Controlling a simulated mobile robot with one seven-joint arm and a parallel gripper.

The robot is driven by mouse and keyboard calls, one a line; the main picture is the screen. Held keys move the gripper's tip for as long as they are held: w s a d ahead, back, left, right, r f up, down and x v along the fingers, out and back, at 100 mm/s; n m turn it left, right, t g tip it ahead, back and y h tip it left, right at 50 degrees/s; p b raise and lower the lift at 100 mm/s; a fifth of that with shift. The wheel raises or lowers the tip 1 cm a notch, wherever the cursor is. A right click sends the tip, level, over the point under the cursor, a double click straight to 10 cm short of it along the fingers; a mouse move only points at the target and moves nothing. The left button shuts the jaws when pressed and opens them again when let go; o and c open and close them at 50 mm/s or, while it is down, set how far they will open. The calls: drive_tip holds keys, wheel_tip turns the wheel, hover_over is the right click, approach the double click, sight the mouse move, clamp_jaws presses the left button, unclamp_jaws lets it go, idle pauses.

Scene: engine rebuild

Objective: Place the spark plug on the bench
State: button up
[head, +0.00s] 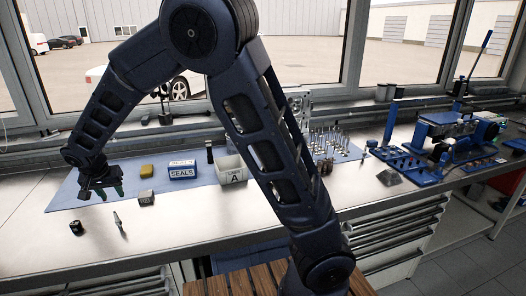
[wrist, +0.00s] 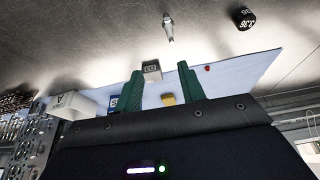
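The spark plug (head: 118,221), a slim pale metal piece, is on the bare metal bench (head: 160,232) in front of the blue mat. In the wrist view the spark plug (wrist: 168,27) shows near the top, beyond the fingertips and clear of them. I cannot tell for sure if it lies flat or stands. My gripper (head: 107,191) is above the left part of the bench, behind the spark plug in the head view. In the wrist view the green fingers of my gripper (wrist: 160,68) are wide apart with nothing held between them.
A black cup-like piece (head: 76,228) stands left of the plug and a small grey block (head: 146,198) right of it. A yellow block (head: 147,171), a blue SEALS box (head: 182,172) and a white A bin (head: 232,174) are behind. The bench front is clear.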

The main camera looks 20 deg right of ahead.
drive_tip(key=w+d+r, duration=0.2)
drive_tip(key=d+r, duration=0.2)
drive_tip(key=d, duration=0.6)
drive_tip(key=w+d+r+g+y, duration=0.1)
drive_tip(key=d+r, duration=0.2)
drive_tip(key=d, duration=0.8)
drive_tip(key=w+d+r, duration=0.2)
drive_tip(key=d+r, duration=0.2)
drive_tip(key=d, duration=0.6)
drive_tip(key=s+d+r, duration=0.1)
drive_tip(key=s+d, duration=0.8)
drive_tip(key=d, duration=0.2)
drive_tip(key=s+d+r+t+h, duration=0.1)
drive_tip(key=s+d+r, duration=0.1)
drive_tip(key=s+d, duration=0.7)
drive_tip(key=d, duration=0.3)
drive_tip(key=shift+s, duration=0.25)
